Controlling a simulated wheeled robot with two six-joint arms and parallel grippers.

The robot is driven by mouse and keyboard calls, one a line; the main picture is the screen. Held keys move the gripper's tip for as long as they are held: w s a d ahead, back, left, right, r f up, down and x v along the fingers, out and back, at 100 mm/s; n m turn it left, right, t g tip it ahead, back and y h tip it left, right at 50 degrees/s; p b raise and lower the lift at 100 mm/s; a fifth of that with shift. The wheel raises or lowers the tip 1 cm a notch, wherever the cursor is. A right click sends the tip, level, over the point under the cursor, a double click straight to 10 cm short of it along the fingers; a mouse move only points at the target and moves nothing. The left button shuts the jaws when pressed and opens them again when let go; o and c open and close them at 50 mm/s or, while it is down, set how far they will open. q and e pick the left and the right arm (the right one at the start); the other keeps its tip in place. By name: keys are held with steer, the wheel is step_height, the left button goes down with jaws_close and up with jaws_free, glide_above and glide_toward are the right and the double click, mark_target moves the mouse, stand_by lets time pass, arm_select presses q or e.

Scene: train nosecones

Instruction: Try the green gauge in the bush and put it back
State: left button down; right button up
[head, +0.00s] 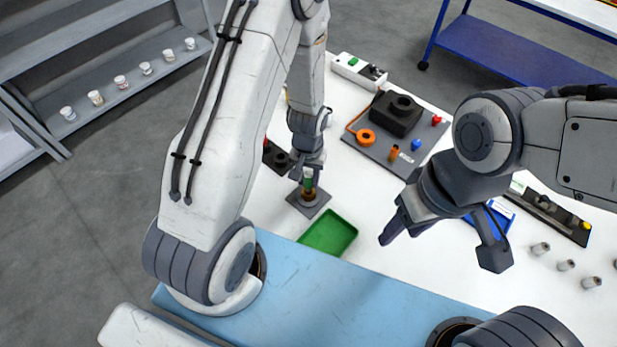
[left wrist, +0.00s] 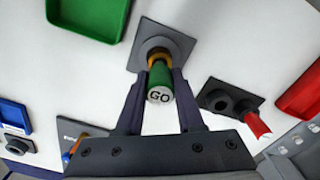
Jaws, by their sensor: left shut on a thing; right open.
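My left gripper (head: 307,178) is shut on the green gauge (head: 308,183), which stands over a small grey plate. In the left wrist view the gauge (left wrist: 160,82) shows its round end marked GO, between the fingers of the gripper (left wrist: 159,84). The brass-coloured bush (left wrist: 158,55) sits on the grey plate (left wrist: 178,37), directly in line with the gauge. The gauge's lower end is hidden, so its depth in the bush cannot be told. My right gripper (head: 438,246) is open and empty above the right part of the table.
A green tray (head: 328,232) lies just right of the plate. In the left wrist view a black two-hole holder (left wrist: 228,102) with a red piece (left wrist: 257,123) stands right of the gauge, near a red tray (left wrist: 302,95). A grey board (head: 380,148) with parts lies further back.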

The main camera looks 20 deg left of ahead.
mark_target(308, 185)
arm_select(q)
steer(key=shift+f+b, duration=1.1)
steer(key=shift+f, duration=0.45)
stand_by(3.3)
steer(key=shift+r, duration=0.1)
stand_by(0.9)
steer(key=shift+r+p, duration=3.1)
steer(key=shift+r, duration=0.55)
